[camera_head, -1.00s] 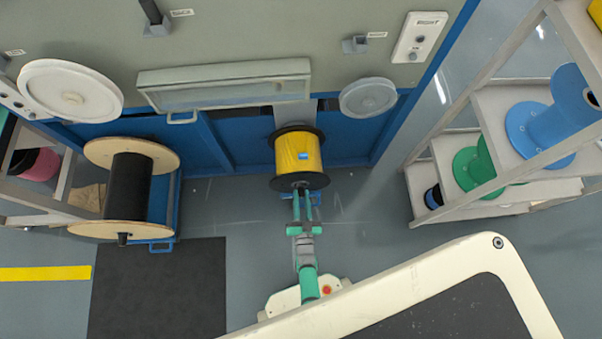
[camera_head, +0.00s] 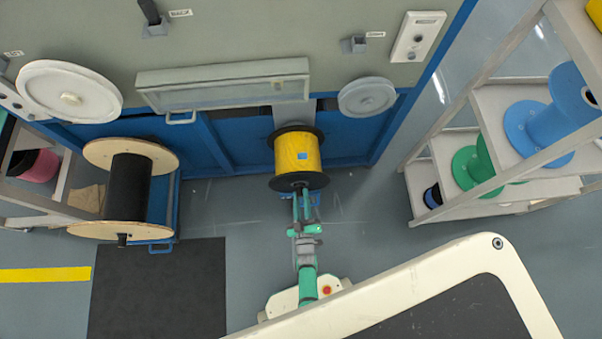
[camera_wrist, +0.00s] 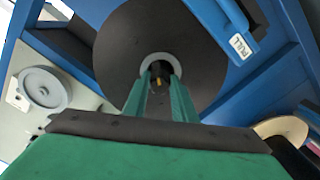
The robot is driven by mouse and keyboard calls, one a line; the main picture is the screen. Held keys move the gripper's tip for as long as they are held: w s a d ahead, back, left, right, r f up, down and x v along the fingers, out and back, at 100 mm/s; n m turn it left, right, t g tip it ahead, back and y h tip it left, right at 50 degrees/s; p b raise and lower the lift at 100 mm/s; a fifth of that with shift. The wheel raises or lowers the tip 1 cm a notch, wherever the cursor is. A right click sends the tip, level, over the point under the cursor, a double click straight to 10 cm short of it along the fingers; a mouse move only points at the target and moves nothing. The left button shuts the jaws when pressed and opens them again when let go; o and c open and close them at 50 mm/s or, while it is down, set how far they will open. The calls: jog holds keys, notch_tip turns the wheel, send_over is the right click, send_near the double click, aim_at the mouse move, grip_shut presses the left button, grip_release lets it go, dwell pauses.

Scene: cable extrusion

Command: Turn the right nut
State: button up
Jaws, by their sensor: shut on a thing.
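The yellow cable spool (camera_head: 298,152) with black flanges stands at the machine's front, in the middle of the head view. My gripper (camera_head: 301,190) is at the spool's near flange. In the wrist view the black flange (camera_wrist: 120,60) fills the middle, with a grey ring at its hub. There my gripper (camera_wrist: 160,80) has its two green fingers shut on the nut (camera_wrist: 158,70) at the hub centre. The nut is small, dark and mostly hidden between the fingertips.
A black-cored spool (camera_head: 127,187) with wooden flanges stands at the left. A shelf rack (camera_head: 440,180) with blue and green spools is at the right. A dark mat (camera_head: 158,290) lies on open floor at the lower left.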

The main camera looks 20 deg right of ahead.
jog(key=n, duration=2.5)
jog(key=shift+n, duration=0.4)
jog(key=o, duration=1)
jog(key=shift+o, duration=0.2)
jog(key=v, duration=1.1)
